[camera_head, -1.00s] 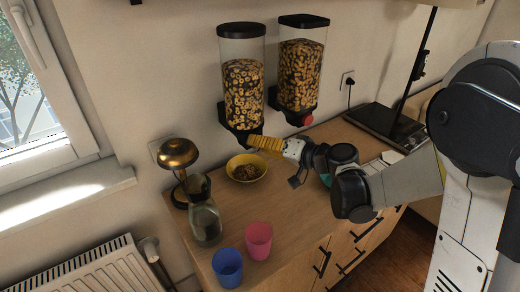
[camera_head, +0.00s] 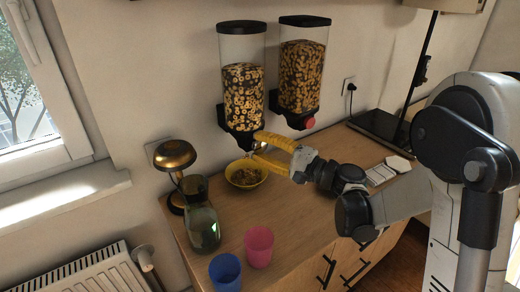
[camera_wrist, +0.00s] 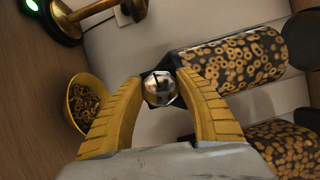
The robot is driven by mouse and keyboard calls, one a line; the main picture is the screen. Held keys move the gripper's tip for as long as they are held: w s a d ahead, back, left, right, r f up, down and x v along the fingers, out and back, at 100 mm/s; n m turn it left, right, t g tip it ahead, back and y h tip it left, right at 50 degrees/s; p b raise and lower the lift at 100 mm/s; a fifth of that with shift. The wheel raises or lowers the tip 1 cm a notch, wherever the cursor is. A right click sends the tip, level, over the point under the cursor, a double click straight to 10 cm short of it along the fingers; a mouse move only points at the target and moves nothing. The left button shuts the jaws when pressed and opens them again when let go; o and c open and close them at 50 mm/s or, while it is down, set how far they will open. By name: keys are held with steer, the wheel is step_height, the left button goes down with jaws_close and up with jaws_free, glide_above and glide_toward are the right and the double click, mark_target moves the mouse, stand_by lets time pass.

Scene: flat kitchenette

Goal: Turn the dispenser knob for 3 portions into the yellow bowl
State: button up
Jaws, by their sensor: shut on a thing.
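The left cereal dispenser (camera_head: 242,95) hangs on the wall, a clear canister of rings with a black lid and base. The yellow bowl (camera_head: 262,181) stands under its base on the counter and holds some cereal; it also shows in the wrist view (camera_wrist: 72,108). My gripper (camera_head: 257,147) has its yellow fingers at the dispenser's base, beside and above the bowl. In the wrist view, my gripper (camera_wrist: 158,86) is shut on a shiny metallic knob (camera_wrist: 161,88), one fingertip on each side. The fingers hide part of the bowl in the head view.
A second dispenser (camera_head: 300,75) with a red knob (camera_head: 310,123) hangs close on the right. A brass lamp (camera_head: 175,156), glass pitcher (camera_head: 202,222), blue cup (camera_head: 225,271) and pink cup (camera_head: 259,246) stand left and in front. Bare counter (camera_head: 300,205) lies right of the cups.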

steer(key=shift+m, duration=0.5)
steer(key=o, duration=1.2)
steer(key=shift+a, duration=0.1)
steer(key=v, duration=1.2)
steer(key=shift+f, duration=0.15)
